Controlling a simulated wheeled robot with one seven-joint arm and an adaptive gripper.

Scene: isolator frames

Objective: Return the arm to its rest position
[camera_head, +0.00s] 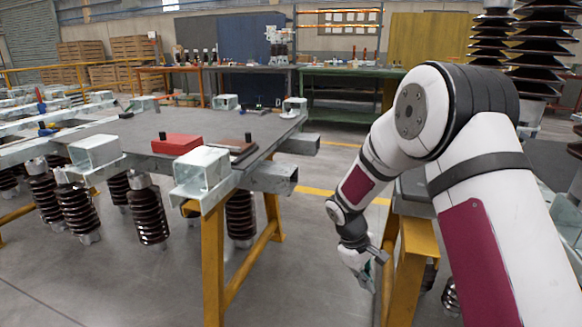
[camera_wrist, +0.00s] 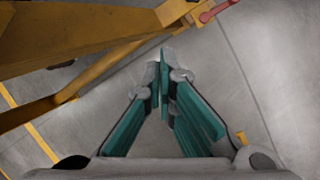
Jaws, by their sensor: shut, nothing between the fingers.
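My arm, white with dark red panels, comes in from the right in the head view and bends down at the elbow. My gripper (camera_head: 372,262) hangs low, below the level of the table tops, beside a yellow trestle leg (camera_head: 419,245). The wrist view shows my gripper (camera_wrist: 164,70) from behind, its green-sided fingers closed together at the tips. Nothing is held between them, and grey floor lies beyond them.
A grey table (camera_head: 215,128) on yellow legs stands left, bearing a red box (camera_head: 176,144). Dark ribbed insulators (camera_head: 148,215) hang beneath its frame. In the wrist view a yellow beam (camera_wrist: 75,35) runs close by at upper left. Open floor (camera_head: 310,245) lies between the table and my gripper.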

